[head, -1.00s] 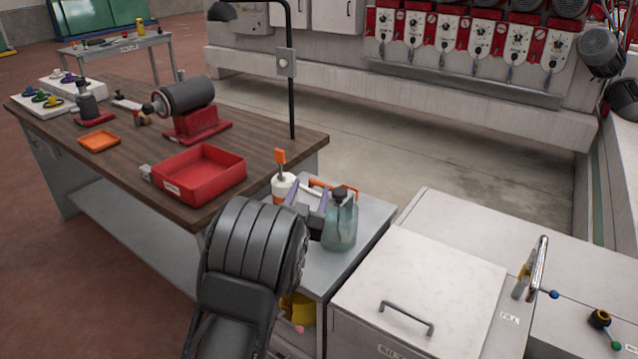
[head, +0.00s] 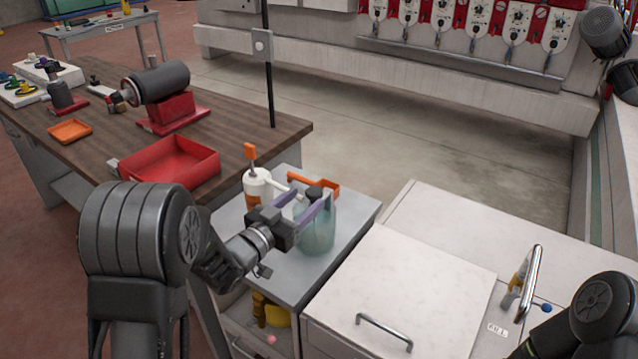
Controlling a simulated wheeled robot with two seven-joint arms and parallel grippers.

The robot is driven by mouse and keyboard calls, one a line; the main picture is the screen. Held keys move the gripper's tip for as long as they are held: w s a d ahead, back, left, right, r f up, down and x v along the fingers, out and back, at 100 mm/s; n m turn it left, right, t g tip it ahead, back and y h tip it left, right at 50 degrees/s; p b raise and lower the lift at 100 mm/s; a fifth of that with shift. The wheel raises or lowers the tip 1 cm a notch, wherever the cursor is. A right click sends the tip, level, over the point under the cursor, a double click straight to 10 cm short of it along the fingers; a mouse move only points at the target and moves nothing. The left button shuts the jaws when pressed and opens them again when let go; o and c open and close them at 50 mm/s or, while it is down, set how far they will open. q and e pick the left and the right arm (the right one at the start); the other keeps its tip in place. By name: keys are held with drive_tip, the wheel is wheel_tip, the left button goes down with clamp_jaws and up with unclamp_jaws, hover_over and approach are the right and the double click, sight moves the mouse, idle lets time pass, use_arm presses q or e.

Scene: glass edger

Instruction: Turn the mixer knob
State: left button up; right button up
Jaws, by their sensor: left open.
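The tap (head: 530,283) stands on the white counter at the right, with a chrome spout. A small blue ball knob (head: 546,308) shows beside its foot; I cannot tell whether this is the mixer knob. A dark link of my right arm covers the counter to the right of it. My left gripper (head: 305,203) is open, its purple fingers apart over the grey side table, close to the neck of a teal bottle (head: 317,235). I cannot tell whether they touch it. My right gripper is outside the picture.
A white bottle with an orange top (head: 257,190) and an orange-handled tool (head: 318,182) sit close to my left gripper. A white lid with a metal handle (head: 384,332) lies between side table and tap. A red tray (head: 170,163) is on the wooden bench (head: 225,130).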

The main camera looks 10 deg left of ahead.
use_arm(q)
drive_tip(key=shift+p+x, duration=0.85)
drive_tip(key=shift+x, duration=3.1)
clamp_jaws()
